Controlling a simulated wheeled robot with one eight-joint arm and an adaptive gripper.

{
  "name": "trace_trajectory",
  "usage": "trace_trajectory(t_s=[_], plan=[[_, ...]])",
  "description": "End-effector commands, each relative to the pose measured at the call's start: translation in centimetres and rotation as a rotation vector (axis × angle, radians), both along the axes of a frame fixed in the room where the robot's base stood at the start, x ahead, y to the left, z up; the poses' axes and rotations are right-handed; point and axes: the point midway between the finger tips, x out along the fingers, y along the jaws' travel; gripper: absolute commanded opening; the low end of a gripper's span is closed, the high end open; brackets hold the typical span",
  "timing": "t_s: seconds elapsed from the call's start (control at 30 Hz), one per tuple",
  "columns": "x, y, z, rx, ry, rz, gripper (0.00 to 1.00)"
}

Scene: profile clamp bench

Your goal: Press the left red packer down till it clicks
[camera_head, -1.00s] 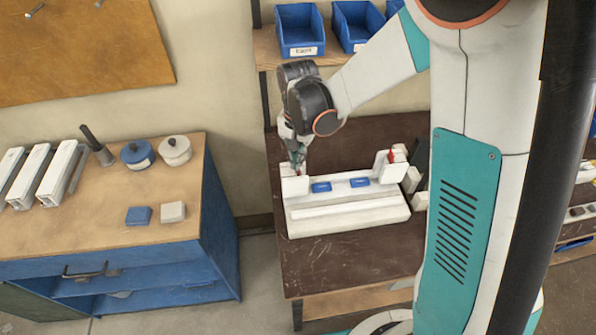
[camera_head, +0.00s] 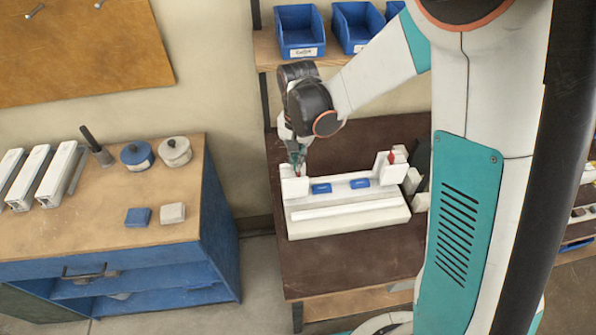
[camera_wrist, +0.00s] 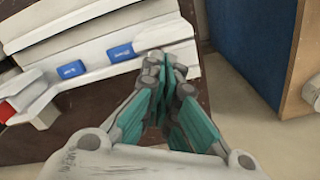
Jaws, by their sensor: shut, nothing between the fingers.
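The white profile clamp (camera_head: 350,221) lies on the dark bench, with an upright white block (camera_head: 294,187) at its left end and another (camera_head: 384,165) at its right. My gripper (camera_head: 299,167) is shut and empty, its tips pointing down at the left block's top. The left red packer is almost wholly hidden by my fingers, so I cannot tell its height or whether I touch it. The right red packer (camera_head: 391,157) shows at the right block; it is also at the left edge of the wrist view (camera_wrist: 7,111). My fingertips (camera_wrist: 165,70) are together there.
Two blue labels (camera_head: 321,188) (camera_head: 360,183) are on the clamp between the blocks. White blocks (camera_head: 414,180) stand right of it. A blue cabinet (camera_head: 215,215) is to the left across a gap. Blue bins (camera_head: 299,32) sit on the shelf behind.

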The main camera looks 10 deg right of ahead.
Motion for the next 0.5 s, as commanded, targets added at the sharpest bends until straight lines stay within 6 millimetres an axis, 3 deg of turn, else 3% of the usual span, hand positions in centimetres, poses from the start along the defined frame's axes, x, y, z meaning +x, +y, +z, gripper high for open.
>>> trace_trajectory(t_s=[0.5], plan=[[0.0, 0.0, 4.0, 0.0, 0.0, 0.0, 0.0]])
